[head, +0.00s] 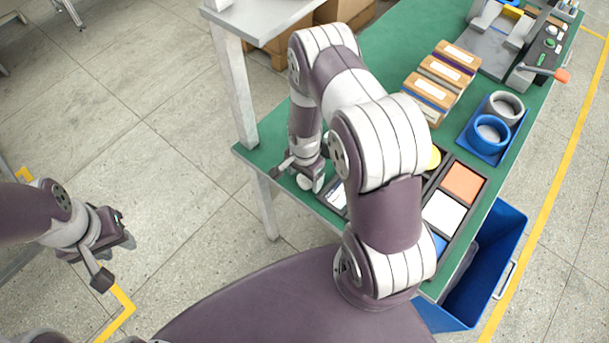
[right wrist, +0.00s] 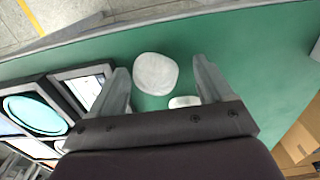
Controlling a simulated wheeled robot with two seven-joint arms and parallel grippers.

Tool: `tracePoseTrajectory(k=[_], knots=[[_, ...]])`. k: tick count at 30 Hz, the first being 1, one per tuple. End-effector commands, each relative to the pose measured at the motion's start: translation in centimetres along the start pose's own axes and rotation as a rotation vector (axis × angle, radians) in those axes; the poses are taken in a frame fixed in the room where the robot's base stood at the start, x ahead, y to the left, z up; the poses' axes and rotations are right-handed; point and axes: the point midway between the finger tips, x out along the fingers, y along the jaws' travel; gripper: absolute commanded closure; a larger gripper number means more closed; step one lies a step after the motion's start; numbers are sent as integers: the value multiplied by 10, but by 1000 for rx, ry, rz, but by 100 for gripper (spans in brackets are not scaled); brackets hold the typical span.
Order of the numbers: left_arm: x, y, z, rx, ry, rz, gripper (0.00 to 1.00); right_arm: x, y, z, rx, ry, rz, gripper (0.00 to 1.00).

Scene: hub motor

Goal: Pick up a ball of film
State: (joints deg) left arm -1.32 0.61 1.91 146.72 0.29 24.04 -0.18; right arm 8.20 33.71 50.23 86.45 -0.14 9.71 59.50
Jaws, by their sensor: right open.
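A white, rounded ball of film (right wrist: 155,73) lies on the green table, between the two fingers of my right gripper (right wrist: 160,68) in the right wrist view. A smaller white piece (right wrist: 185,101) lies beside it, nearer the gripper's palm and partly hidden by it. In the head view my right gripper (head: 300,176) is open, low over the table's near left corner, with a white ball (head: 303,182) at its fingers. I cannot tell whether the fingers touch it. My left gripper (head: 114,258) is open and empty, over the floor at the left.
The green table (head: 385,38) holds a black tray with coloured compartments (head: 462,183), a blue tray with rings (head: 488,155) and several boxes (head: 440,80). A blue bin (head: 498,235) stands at the table's right side. A grey shelf post (head: 236,80) rises near my right gripper.

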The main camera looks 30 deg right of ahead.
Motion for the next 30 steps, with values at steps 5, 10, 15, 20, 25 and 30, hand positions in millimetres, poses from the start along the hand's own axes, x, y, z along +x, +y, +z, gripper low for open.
tracePoseTrajectory(k=[5,10,15,20,25,30], knots=[[0,0,0,0,0,0,63,2,0,0,0,1,-1,20],[0,0,0,0,1,0,63,2,0,0,0,1,-1,64],[0,0,0,0,1,0,63,2,0,0,-1,1,-1,79],[0,0,0,0,1,0,63,2,0,0,-1,1,-1,79],[1,0,0,0,1,0,63,0,-1,-1,-1,2,-2,79],[5,0,0,0,1,0,63,-17,-2,-1,-1,3,-5,79]])
